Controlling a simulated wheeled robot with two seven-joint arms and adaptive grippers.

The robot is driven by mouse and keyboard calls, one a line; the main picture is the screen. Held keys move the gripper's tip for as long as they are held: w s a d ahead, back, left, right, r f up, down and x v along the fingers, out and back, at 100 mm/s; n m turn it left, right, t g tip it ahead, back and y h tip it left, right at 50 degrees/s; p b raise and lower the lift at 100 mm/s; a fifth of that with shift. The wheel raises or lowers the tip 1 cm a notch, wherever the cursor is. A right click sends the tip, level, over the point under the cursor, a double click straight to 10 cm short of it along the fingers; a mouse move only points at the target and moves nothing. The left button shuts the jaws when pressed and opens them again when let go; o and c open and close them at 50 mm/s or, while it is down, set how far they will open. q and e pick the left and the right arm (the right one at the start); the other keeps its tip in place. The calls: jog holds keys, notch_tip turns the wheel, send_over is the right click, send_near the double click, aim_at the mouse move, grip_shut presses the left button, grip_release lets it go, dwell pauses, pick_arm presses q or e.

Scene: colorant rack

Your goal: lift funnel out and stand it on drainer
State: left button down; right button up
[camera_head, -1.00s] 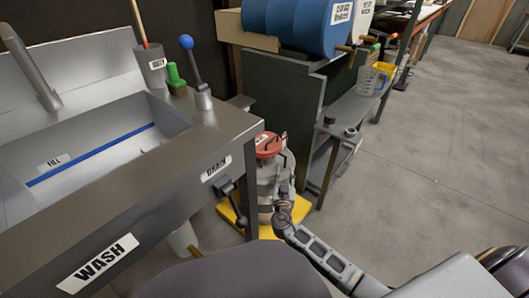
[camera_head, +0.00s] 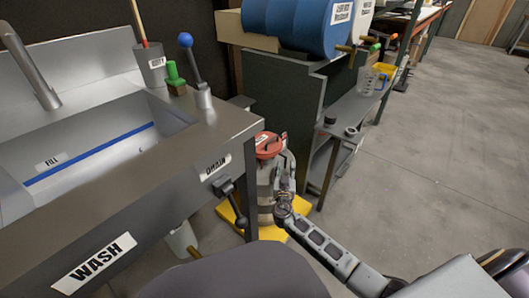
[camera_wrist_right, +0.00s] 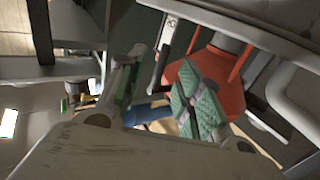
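A red round piece (camera_head: 268,146) with a dark bar handle and a label sits on top of a grey drum (camera_head: 265,190). The red piece also fills the upper middle of the right wrist view (camera_wrist_right: 220,75), with a sloping side. My right gripper (camera_head: 284,158) is at the right side of the red piece. No drainer can be made out for certain. My left gripper is out of view.
A steel sink (camera_head: 100,150) with a WASH label and a DRAIN lever (camera_head: 231,200) stands left of the drum. A yellow base (camera_head: 230,213) lies under the drum. A grey shelf (camera_head: 350,115) with a clear jug (camera_head: 368,80) is behind. The floor at right is clear.

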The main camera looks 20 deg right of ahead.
aim_at(285, 163)
jog(key=shift+b+x, duration=0.45)
jog(key=shift+x, duration=1.4)
grip_shut()
